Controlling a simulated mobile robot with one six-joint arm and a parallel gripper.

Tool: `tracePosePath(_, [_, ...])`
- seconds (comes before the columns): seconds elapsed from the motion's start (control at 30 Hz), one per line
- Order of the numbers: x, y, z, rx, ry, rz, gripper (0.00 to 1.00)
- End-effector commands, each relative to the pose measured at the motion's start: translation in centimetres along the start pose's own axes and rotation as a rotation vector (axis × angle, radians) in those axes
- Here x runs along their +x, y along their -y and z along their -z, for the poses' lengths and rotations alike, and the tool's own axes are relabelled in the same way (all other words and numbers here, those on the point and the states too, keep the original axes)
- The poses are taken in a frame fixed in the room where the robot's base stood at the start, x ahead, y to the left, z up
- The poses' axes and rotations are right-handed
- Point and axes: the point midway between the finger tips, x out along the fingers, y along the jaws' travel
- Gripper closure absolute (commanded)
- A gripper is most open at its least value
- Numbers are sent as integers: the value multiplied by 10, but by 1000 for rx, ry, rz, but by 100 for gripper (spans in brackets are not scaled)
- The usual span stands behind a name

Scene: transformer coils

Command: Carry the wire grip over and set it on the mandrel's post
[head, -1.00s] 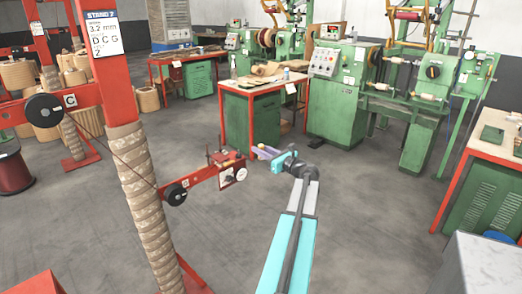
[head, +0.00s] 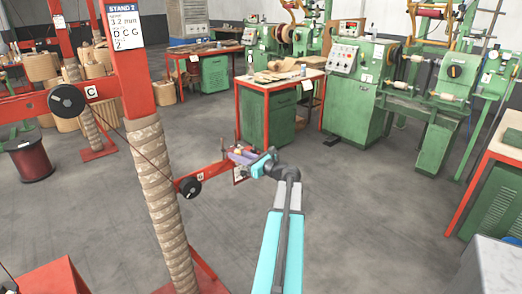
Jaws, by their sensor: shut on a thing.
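My gripper (head: 244,157) shows its lavender fingers at the end of my arm, beyond the teal wrist. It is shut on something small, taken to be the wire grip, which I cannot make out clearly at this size. The fingers overlap the end of the red arm (head: 213,174) that reaches out from the wrapped column (head: 160,190) of the stand. Whether they touch it, I cannot tell. A small reddish part and a pale plate show at that end, partly hidden by my gripper. I cannot single out the mandrel's post.
The stand carries black pulleys (head: 67,100) and a sign (head: 123,24). A red-edged bench (head: 268,90) and green winding machines (head: 352,95) stand behind. A wire reel (head: 29,160) is at left, another bench (head: 497,165) at right. Open floor lies between.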

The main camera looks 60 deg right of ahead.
Motion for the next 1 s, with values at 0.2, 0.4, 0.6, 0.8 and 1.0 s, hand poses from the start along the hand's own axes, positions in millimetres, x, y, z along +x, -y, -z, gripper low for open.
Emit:
tracePosePath(0.2, [45, -77, 10, 0, -2, -128, 100])
tracePosePath(0.4, [78, -148, 19, -2, -4, -243, 100])
tracePosePath(0.6, [102, -221, 28, -2, -5, -359, 100])
tracePosePath(0.8, [119, -297, 35, -4, -4, -477, 100])
tracePosePath(1.0, [127, -374, 43, -4, -4, -598, 100])
